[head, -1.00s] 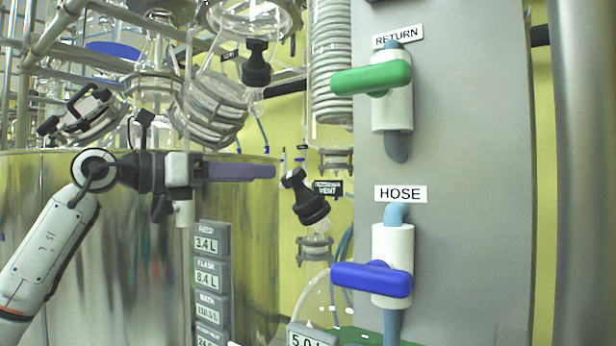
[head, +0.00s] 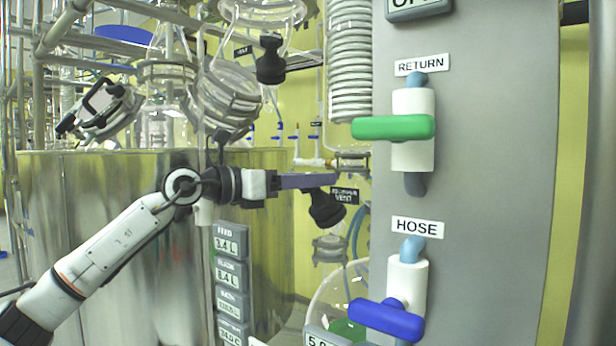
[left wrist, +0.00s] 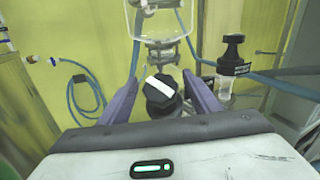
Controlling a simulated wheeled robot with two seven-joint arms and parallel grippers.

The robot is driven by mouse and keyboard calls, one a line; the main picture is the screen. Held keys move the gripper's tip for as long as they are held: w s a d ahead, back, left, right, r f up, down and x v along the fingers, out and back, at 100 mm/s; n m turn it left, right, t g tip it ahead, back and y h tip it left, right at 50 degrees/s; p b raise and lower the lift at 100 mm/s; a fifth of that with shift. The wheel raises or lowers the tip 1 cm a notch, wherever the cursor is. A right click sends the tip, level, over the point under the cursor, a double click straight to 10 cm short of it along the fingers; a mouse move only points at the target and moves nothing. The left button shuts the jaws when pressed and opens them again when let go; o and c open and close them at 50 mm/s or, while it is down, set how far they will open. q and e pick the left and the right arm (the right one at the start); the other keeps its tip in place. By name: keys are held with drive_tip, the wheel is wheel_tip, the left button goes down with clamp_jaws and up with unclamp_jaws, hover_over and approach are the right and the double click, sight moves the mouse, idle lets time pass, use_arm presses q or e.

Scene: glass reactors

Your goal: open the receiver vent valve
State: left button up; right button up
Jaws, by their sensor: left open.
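The receiver vent valve shows in the head view as a black knob (head: 325,207), tilted, beside a small black label (head: 343,196) on which "VENT" can be read. My left gripper (head: 334,180) reaches in from the left, with its purple-grey fingers just above the knob. In the left wrist view the open fingers (left wrist: 160,80) stand on either side of a black knob with a white stripe (left wrist: 160,92). A gap shows on both sides of the knob. How deep it sits between the fingers is hard to tell. My right gripper is not in view.
A grey panel (head: 480,200) with a green RETURN handle (head: 393,127) and a blue HOSE handle (head: 387,319) stands to the right. A steel vessel (head: 110,230) is behind my left arm. Another black knob (left wrist: 233,50) stands right in the wrist view.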

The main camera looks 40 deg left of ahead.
use_arm(q)
drive_tip(key=c, duration=0.8)
drive_tip(key=shift+c, duration=1.3)
drive_tip(key=shift+n+y, duration=0.3)
